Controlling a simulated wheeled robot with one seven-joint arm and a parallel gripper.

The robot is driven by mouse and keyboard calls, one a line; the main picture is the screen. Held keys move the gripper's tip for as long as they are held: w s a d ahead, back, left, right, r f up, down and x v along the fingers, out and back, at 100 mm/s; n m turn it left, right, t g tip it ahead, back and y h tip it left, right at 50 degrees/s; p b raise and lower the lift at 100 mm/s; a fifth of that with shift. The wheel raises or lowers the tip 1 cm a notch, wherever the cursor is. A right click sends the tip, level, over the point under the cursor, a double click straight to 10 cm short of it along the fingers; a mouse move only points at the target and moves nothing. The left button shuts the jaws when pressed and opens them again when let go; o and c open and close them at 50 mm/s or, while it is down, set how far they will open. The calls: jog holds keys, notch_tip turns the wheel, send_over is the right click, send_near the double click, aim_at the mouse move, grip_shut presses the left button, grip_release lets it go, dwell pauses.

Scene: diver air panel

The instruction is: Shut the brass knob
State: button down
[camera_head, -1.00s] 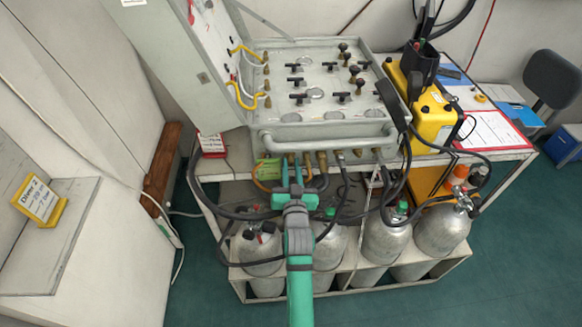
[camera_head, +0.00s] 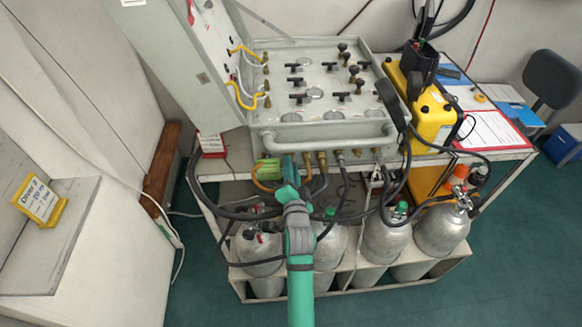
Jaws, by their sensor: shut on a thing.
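The air panel (camera_head: 322,75) is a grey box with an open lid and several black levers and knobs on its top. A row of brass fittings (camera_head: 322,160) runs along its lower front, below the grey rail. My green gripper (camera_head: 289,166) reaches up to the left part of this row. It is shut on the brass knob there. Its fingers are turned nearly edge-on, so the knob is hidden behind them and its angle cannot be told.
A green tag (camera_head: 269,169) hangs just left of my fingers. Black and orange hoses loop closely around the fittings. Several silver cylinders (camera_head: 383,238) stand on the rack below. A yellow case (camera_head: 433,118) stands right of the panel. Green floor (camera_head: 520,240) is clear at right.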

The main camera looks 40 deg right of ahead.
jog(key=shift+d+m, duration=0.1)
jog(key=shift+m, duration=0.4)
jog(key=shift+w, duration=0.1)
jog(key=c, duration=1.9)
grip_release()
jog(key=shift+o, duration=0.2)
